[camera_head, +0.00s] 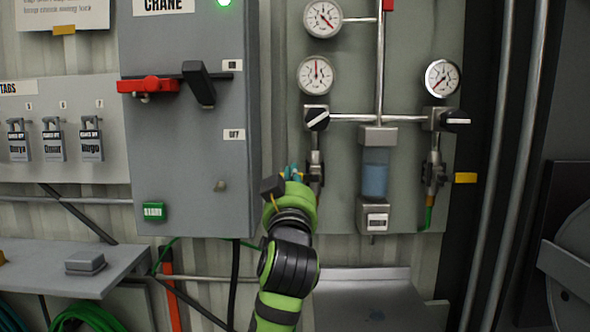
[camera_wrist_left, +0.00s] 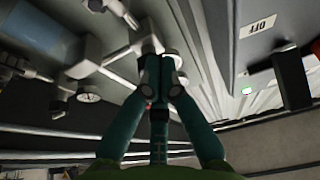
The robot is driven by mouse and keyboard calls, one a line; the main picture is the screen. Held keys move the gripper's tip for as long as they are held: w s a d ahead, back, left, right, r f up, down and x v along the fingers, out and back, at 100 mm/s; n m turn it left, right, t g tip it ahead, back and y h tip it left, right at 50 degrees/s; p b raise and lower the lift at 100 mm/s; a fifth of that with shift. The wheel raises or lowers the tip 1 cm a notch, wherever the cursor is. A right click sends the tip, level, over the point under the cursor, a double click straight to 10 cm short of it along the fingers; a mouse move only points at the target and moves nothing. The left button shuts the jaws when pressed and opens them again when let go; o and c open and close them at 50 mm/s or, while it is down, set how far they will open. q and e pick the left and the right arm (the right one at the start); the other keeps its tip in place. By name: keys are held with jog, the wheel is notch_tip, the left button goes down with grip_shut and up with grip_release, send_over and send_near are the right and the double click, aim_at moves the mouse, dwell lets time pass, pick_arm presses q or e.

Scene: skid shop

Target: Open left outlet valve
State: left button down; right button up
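The left outlet valve (camera_head: 316,166) is at the left end of the grey gauge panel, below a black knob (camera_head: 317,119) with a white line. My left gripper (camera_head: 293,174) is just to its left in the head view, with teal fingertips by the valve; the arm hides part of that area. In the left wrist view the teal fingers (camera_wrist_left: 160,70) come close together at the tips, in front of grey metal fittings (camera_wrist_left: 148,43). I cannot tell whether they touch or grip the valve. My right gripper is not in view.
A grey crane box (camera_head: 190,190) with a red-and-black switch stands close to the left of the gripper. A right valve (camera_head: 434,175) with a yellow tag and several gauges (camera_head: 316,75) are on the panel. A blue-filled bowl (camera_head: 375,178) hangs mid-panel. A grey shelf (camera_head: 370,300) is below.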

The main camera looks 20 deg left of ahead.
pick_arm(q)
jog(key=shift+w, duration=0.1)
jog(key=p+x, duration=0.6)
jog(key=x, duration=0.4)
notch_tip(320, 180, down, 4)
jog(key=shift+f+p, duration=0.1)
jog(key=shift+p, duration=0.5)
